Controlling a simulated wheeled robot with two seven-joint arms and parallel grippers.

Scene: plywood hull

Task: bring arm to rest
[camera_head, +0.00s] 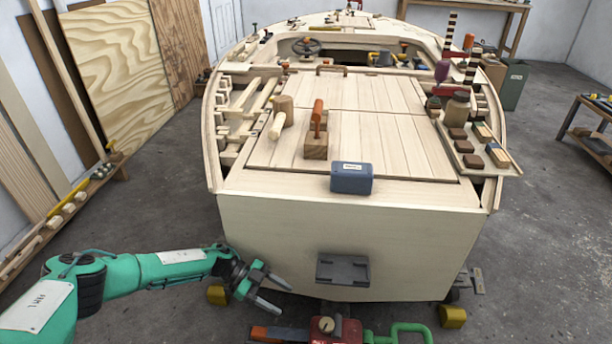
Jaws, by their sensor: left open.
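My left arm is green and comes in from the left, low in the head view. Its gripper (277,293) is open and empty. It hangs over the floor in front of the pale plywood hull (270,225), left of a grey bracket (342,269) on the transom. I cannot tell whether the fingertips touch the hull; they look apart from it. My right gripper is not in view.
A red tool with a green handle (405,330) lies at the bottom. A blue-grey box (352,178), a mallet (281,112) and a wooden block (316,146) sit on the deck. A tray (508,168) holds blocks. Floor is clear at left (160,215).

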